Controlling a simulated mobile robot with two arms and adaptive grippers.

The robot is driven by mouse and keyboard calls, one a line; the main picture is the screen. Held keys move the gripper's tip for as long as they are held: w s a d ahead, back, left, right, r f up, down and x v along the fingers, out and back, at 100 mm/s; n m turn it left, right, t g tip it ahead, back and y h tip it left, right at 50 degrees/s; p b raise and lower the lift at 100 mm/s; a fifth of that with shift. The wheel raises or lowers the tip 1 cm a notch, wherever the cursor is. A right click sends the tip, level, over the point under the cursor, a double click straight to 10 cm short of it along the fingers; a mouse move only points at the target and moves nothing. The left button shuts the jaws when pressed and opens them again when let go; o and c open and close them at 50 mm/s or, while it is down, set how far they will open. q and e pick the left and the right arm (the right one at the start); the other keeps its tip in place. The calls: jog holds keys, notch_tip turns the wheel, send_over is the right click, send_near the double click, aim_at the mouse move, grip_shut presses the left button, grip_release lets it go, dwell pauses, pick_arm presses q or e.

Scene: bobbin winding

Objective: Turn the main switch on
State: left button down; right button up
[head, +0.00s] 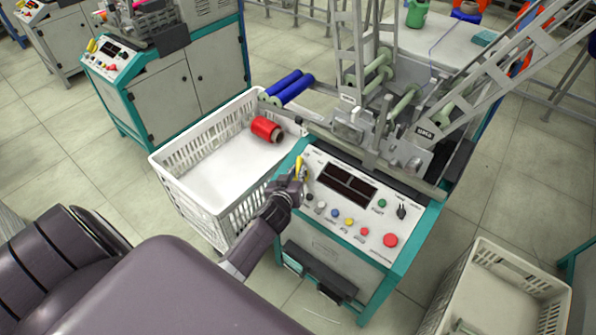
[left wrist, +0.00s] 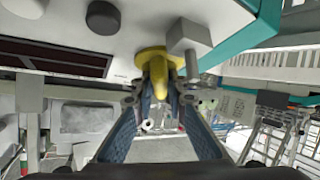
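The main switch is a yellow rotary handle on a yellow base at the upper left corner of the machine's control panel (head: 323,204). In the head view the yellow switch (head: 299,166) shows just past my left gripper (head: 297,180). In the left wrist view the switch (left wrist: 160,68) lies between the two fingertips of my left gripper (left wrist: 163,86). One blue-padded finger is on each side of the handle, close against it. The fingers hide part of the handle. My right gripper is not in view.
A white crate (head: 172,181) with a red bobbin (head: 266,129) stands left of the machine. The panel carries a dark display (head: 347,184), several small buttons, a black knob (head: 402,211) and a red button (head: 390,240). Another white crate (head: 515,262) stands at lower right.

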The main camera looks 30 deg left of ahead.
pick_arm(q)
jog(key=shift+m, duration=0.3)
jog(key=shift+a+r+m+h+p, duration=0.1)
jog(key=shift+m+h+p, duration=0.5)
jog(key=shift+m+h, duration=0.1)
jog(key=shift+m+t+h+p, duration=0.45)
jog(key=shift+m+h, duration=0.25)
jog(key=shift+m, duration=0.3)
jog(key=m+h, duration=0.2)
jog(key=m, duration=0.1)
jog(key=shift+h, duration=0.3)
jog(key=m+h+b, duration=0.1)
jog(key=m+h, duration=0.1)
jog(key=m, duration=0.1)
jog(key=shift+w, duration=0.1)
jog(key=shift+m+g+h+b, duration=0.95)
jog(key=shift+m+h, duration=0.45)
jog(key=shift+m, duration=0.6)
jog(key=shift+d, duration=0.2)
